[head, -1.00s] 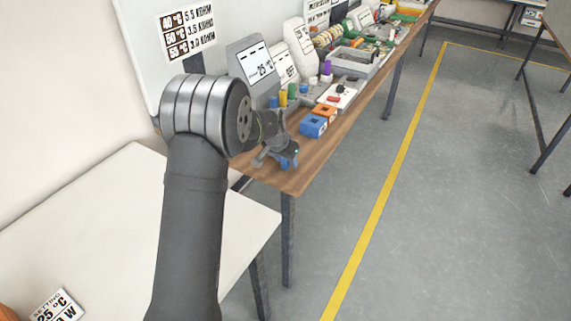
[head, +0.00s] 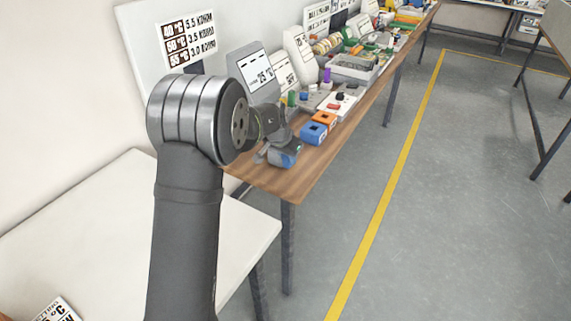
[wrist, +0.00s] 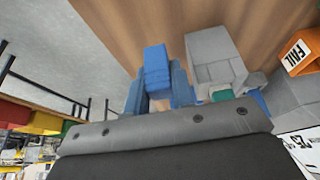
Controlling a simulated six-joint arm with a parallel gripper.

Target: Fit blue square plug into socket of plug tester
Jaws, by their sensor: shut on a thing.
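My gripper (head: 276,152) is low over the near end of the wooden bench in the head view. In the wrist view, my gripper (wrist: 157,88) is shut on a blue square plug (wrist: 157,62), which stands out beyond the fingers over bare wood. In the head view some blue (head: 288,160) shows at the fingertips. A grey block (wrist: 208,56) stands just right of the plug in the wrist view; whether it touches the plug is unclear. I cannot tell which device is the plug tester, and no socket opening is clear.
A blue box (head: 312,133) and an orange box (head: 324,118) stand right of my gripper. A white box with a red knob (head: 338,103) and a display panel (head: 257,75) are behind. The bench's front edge is close; a white table (head: 90,220) stands left.

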